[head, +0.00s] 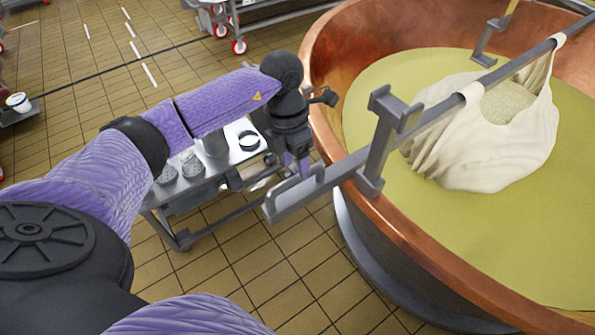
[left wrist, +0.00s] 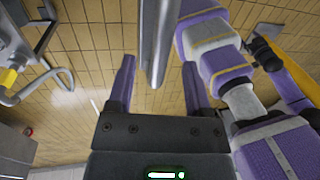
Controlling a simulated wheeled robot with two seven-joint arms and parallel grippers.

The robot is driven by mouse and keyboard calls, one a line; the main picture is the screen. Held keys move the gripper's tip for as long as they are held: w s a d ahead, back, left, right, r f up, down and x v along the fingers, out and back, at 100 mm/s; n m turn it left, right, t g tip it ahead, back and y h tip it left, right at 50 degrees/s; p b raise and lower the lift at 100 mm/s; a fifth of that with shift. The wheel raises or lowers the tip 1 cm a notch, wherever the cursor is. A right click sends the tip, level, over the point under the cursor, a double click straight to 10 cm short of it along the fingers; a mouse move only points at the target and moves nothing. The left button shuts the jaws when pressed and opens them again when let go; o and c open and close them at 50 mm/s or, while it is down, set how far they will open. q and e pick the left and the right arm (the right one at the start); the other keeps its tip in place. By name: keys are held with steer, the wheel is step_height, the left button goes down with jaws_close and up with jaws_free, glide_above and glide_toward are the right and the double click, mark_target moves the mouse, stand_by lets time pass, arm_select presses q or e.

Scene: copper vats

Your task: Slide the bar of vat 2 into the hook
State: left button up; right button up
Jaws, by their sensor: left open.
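A white cloth bag (head: 480,150) of curd hangs from the bar. My left gripper (head: 299,172) is open at the bar's near end. In the left wrist view the bar (left wrist: 157,45) shows between its two purple fingers, without visible grip. My right gripper is out of view.
A second grey hook (head: 490,45) stands at the vat's far side. A metal cart (head: 215,165) with knobs and round parts stands behind my left arm. A white bucket (head: 18,102) is at the far left. Tiled floor (head: 100,75) lies open at the upper left.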

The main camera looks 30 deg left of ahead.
arm_select(q)
steer(key=f, duration=0.2)
steer(key=shift+s+d+f, duration=0.1)
steer(key=shift+d+f, duration=0.2)
steer(key=shift+f, duration=0.05)
jaws_close()
stand_by(1.1)
